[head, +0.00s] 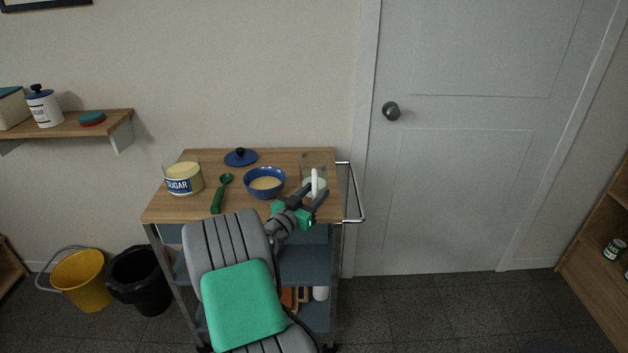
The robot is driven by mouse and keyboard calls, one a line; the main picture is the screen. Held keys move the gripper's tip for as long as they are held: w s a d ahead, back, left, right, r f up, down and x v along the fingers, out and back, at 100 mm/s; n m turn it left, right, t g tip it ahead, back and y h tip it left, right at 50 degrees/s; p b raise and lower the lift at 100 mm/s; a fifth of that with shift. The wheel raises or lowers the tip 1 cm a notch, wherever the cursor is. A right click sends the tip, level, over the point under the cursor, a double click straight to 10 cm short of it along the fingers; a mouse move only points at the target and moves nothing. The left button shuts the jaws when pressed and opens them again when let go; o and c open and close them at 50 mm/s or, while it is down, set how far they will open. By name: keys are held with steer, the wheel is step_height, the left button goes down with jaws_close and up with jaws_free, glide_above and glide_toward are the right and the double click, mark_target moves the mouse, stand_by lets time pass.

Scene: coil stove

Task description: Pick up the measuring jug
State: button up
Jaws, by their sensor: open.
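The measuring jug (314,163) is a clear, see-through vessel with a white handle facing me. It stands upright at the right end of the wooden cart top (300,154), with something pale in its lower part. My gripper (316,190) is open, with its dark fingers at the jug's handle, at the near side of the jug. The fingers overlap the lower handle in the picture; I cannot tell whether they touch it. The jug's lower front is partly hidden by my gripper.
A blue bowl (265,190) stands just left of my gripper. A sugar canister (184,180), a green scoop (217,199) and a blue lid (240,157) lie farther left. A metal rail (353,190) runs along the cart's right end, near the door (450,180).

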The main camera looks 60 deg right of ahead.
steer(key=shift+d, duration=0.35)
steer(key=shift+a, duration=0.1)
jaws_close()
stand_by(1.1)
